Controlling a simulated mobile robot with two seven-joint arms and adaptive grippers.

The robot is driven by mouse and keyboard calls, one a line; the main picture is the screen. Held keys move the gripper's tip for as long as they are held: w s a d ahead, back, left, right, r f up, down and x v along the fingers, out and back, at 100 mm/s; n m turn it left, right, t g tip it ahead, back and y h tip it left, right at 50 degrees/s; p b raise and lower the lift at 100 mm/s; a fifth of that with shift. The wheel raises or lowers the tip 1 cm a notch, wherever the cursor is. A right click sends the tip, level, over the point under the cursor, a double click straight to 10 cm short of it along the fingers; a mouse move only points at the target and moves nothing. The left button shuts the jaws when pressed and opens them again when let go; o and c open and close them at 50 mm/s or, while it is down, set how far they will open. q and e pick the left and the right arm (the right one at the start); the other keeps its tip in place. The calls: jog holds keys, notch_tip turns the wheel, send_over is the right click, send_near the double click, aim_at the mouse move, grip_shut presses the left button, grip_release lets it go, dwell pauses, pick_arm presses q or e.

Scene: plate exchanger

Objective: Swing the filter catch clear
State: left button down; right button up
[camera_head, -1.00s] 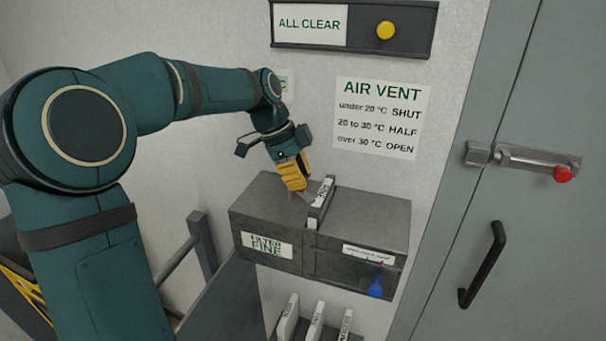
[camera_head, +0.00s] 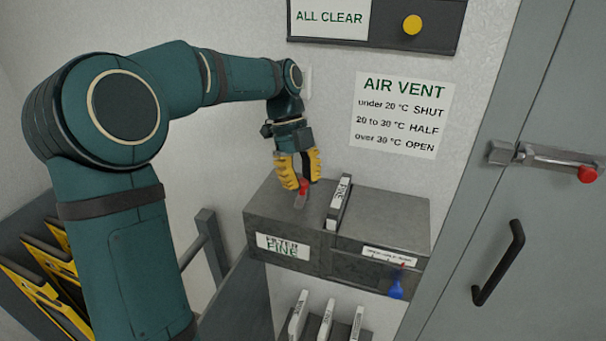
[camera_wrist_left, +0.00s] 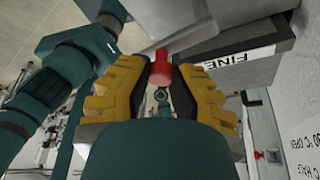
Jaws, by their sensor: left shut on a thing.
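The filter catch is a grey flat arm (camera_head: 300,200) with a red grip (camera_head: 304,185), on top of the grey filter housing (camera_head: 385,215). It stands left of the upright white FINE filter cartridge (camera_head: 339,200), with a gap between them. My left gripper (camera_head: 301,184) has its yellow fingers closed around the red grip. In the left wrist view the red grip (camera_wrist_left: 161,75) sits between the fingers, and the FINE label (camera_wrist_left: 238,63) is to the right. My right gripper is out of view.
Several white cartridges (camera_head: 326,320) stand below the housing. An AIR VENT notice (camera_head: 402,115) is on the wall. A grey door with a black handle (camera_head: 498,262) is at the right.

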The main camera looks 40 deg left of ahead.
pick_arm(q)
jog(key=shift+s+a+f+m, duration=0.15)
jog(key=shift+a+f+m, duration=0.05)
jog(key=shift+m, duration=0.4)
jog(key=shift+g, duration=0.3)
jog(key=c, duration=0.7)
grip_release()
jog(key=shift+c, duration=0.2)
jog(key=shift+r, duration=0.1)
jog(key=shift+r, duration=0.1)
jog(key=v, duration=1.2)
jog(key=shift+d, duration=0.1)
jog(key=shift+s, duration=0.15)
